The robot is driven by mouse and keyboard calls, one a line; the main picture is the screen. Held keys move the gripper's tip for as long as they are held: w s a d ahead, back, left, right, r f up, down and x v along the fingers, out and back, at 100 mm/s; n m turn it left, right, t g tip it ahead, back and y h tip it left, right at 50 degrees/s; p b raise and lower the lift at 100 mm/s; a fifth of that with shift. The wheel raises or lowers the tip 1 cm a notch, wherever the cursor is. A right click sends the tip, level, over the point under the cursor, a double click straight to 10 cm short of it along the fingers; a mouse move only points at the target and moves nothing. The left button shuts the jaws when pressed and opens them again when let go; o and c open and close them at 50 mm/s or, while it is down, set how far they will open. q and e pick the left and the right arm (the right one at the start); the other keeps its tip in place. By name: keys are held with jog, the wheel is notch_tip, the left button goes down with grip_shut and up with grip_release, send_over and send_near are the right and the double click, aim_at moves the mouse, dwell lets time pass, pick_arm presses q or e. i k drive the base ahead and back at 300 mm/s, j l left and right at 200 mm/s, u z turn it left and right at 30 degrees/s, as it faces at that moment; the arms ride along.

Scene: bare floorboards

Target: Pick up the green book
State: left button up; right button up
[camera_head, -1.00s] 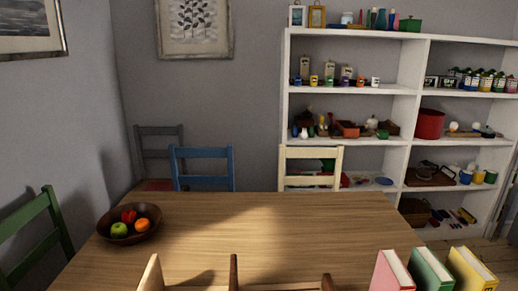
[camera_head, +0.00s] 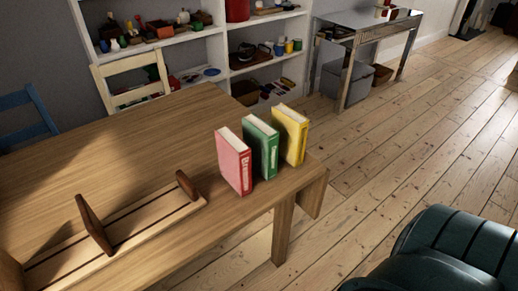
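The green book (camera_head: 261,150) stands upright on the wooden table (camera_head: 150,130), close to its right end. It is between a pink book (camera_head: 234,162) on its left and a yellow book (camera_head: 291,135) on its right. The three books stand side by side with their spines toward me. Only narrow gaps, if any, separate them. Neither of my grippers is in view.
A wooden book rack (camera_head: 150,222) with upright dividers lies on the table, left of the books. A cream chair (camera_head: 133,80) and a blue chair (camera_head: 28,112) stand behind the table. A dark green armchair (camera_head: 450,250) is at lower right. Floorboards (camera_head: 400,150) are clear between.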

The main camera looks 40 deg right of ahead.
aim_at(263, 138)
jog(key=l+z, duration=0.25)
jog(key=l, duration=0.75)
jog(key=i+l+z, duration=0.1)
jog(key=l+z, duration=0.15)
jog(key=l, duration=0.75)
